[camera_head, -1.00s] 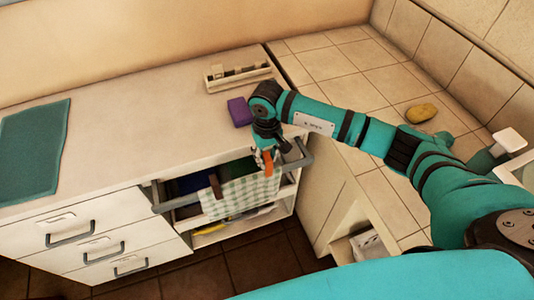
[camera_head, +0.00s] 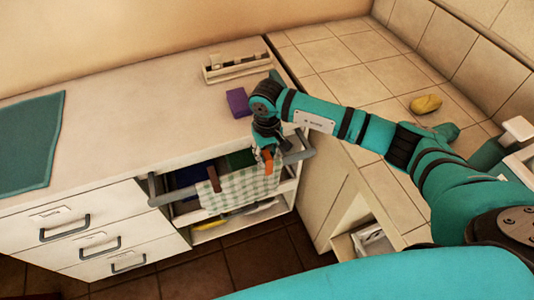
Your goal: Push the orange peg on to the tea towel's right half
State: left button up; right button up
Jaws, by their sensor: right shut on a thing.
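The green-and-white checked tea towel (camera_head: 238,191) hangs over a grey rail (camera_head: 161,200) at the front of the open cabinet. A brown peg (camera_head: 213,179) sits on the towel's left part at the rail. My right gripper (camera_head: 267,157) points down at the towel's upper right and is shut on the orange peg (camera_head: 268,161). The peg is at the towel's top edge by the rail; whether it grips the cloth is too small to tell. My left gripper is not in view.
A purple block (camera_head: 238,102) and a pale tray (camera_head: 237,68) stand on the counter behind my right gripper. A teal mat (camera_head: 28,142) lies at the left. A yellow soap (camera_head: 426,104) lies on the tiles at the right. White drawers (camera_head: 80,225) are below the counter.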

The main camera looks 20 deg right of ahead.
dwell(0.4)
jog(key=o, duration=0.9)
jog(key=shift+o, duration=0.2)
